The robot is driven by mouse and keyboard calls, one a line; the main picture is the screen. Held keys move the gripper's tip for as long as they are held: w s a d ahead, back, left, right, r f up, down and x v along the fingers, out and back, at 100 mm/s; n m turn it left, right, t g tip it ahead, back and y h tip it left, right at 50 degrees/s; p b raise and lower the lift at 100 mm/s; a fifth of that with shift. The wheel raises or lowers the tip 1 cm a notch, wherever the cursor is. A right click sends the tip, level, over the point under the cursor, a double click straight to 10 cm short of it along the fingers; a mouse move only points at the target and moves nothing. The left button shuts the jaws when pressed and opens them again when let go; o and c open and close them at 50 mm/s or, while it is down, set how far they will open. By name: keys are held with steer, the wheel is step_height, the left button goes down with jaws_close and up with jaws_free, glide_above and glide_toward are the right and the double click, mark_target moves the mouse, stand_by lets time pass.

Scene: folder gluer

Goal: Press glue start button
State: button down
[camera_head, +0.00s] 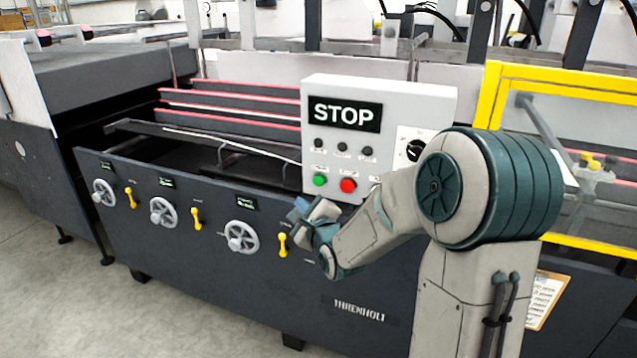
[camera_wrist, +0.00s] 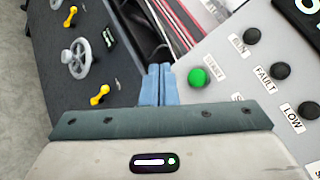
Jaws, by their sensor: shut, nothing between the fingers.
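The white control panel (camera_head: 380,98) carries a large STOP sign (camera_head: 345,114). A green button (camera_head: 319,180) sits low on its left side, with a red button (camera_head: 348,185) to its right. The green button also shows in the wrist view (camera_wrist: 198,78), with a small label beside it. My gripper (camera_head: 299,207) is shut and empty, below and left of the green button in the head view. In the wrist view its blue fingertips (camera_wrist: 160,72) lie just left of the green button, apart from it in the picture. The wrist body hides the red button there.
Small dark lamps or knobs (camera_head: 342,146) sit above the buttons, labelled RUN, FAULT and LOW. Handwheels (camera_head: 241,237) and yellow levers (camera_head: 282,245) stick out of the machine's dark front. A yellow-framed guard (camera_head: 500,80) stands right. Floor at lower left is clear.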

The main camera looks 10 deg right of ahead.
mark_target(313, 181)
steer(key=shift+w+d+p, duration=0.15)
steer(key=shift+w+d, duration=0.65)
steer(key=shift+w, duration=0.25)
steer(key=shift+w+d+p, duration=0.2)
steer(key=shift+w+d, duration=0.55)
steer(key=shift+w, duration=0.25)
steer(key=shift+w+d+p, duration=0.15)
steer(key=shift+w+d, duration=0.65)
steer(key=shift+w, duration=0.25)
steer(key=shift+w+d, duration=0.2)
steer(key=shift+w, duration=0.2)
steer(key=shift+w+d+p, duration=0.3)
steer(key=shift+w, duration=0.1)
stand_by(0.4)
steer(key=shift+s, duration=0.1)
steer(key=shift+s+a, duration=0.5)
steer(key=shift+s, duration=0.15)
steer(key=shift+a, duration=0.1)
steer(key=s+a, duration=0.1)
steer(key=s, duration=0.1)
steer(key=s+a, duration=0.1)
steer(key=s, duration=0.1)
steer(key=shift+a, duration=0.4)
